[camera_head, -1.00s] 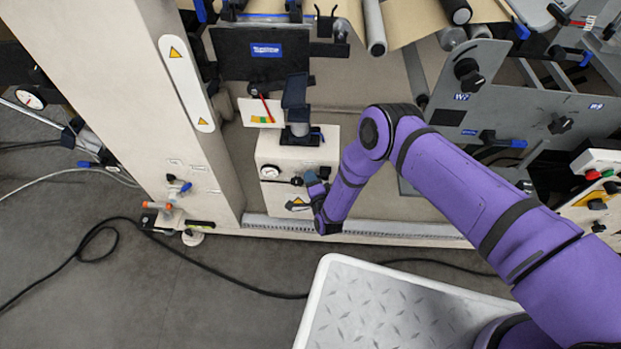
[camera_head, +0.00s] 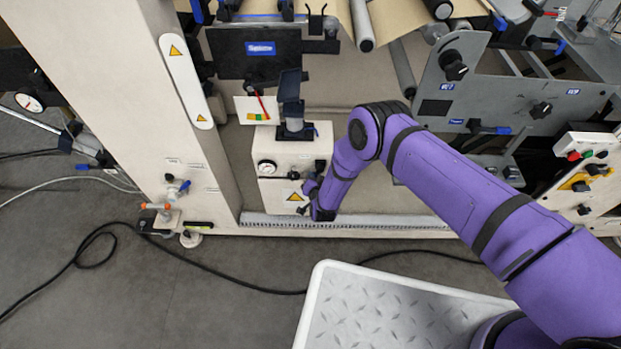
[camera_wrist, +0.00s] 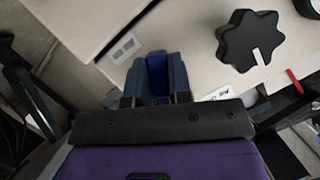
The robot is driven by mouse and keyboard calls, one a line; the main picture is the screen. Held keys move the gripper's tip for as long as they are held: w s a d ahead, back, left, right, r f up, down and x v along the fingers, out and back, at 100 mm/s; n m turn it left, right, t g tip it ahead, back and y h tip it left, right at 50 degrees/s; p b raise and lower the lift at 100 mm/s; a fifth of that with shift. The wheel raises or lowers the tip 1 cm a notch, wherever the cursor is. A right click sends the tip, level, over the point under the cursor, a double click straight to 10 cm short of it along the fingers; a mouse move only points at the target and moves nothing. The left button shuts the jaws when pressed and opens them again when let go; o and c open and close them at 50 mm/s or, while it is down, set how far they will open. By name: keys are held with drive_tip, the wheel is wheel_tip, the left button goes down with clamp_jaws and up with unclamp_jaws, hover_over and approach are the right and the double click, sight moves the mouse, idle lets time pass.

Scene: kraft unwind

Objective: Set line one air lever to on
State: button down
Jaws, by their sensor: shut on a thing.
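My gripper (camera_head: 312,188) is at the lower right of a cream control box (camera_head: 282,178), partly hidden by my own wrist in the head view. In the wrist view my gripper (camera_wrist: 157,72) has its two dark blue-grey fingers closed on a bright blue lever (camera_wrist: 157,78). The lever stands between the fingers, near the cream panel. Its base and any marking for its position are hidden. Another small blue lever (camera_head: 185,186) is on the valve fitting at the post's foot, well left of my gripper.
A black lobed knob (camera_wrist: 250,40) is right of my fingers in the wrist view. A black cable (camera_head: 200,268) lies on the floor, which is open at lower left.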

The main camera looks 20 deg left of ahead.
drive_tip(key=shift+w+d+f+n+h, duration=0.15)
drive_tip(key=shift+d+n+h, duration=0.15)
drive_tip(key=shift+n+h, duration=0.25)
drive_tip(key=shift+s+d+f+n+h, duration=0.1)
drive_tip(key=shift+d+n+h, duration=0.25)
drive_tip(key=shift+n, duration=0.3)
drive_tip(key=shift+w+d+f+n+h, duration=0.1)
drive_tip(key=shift+w+d+n+h, duration=0.1)
drive_tip(key=shift+d+n+h, duration=0.5)
drive_tip(key=shift+a, duration=0.15)
drive_tip(key=c, duration=1.3)
unclamp_jaws()
drive_tip(key=v, duration=1)
drive_tip(key=shift+s, duration=0.45)
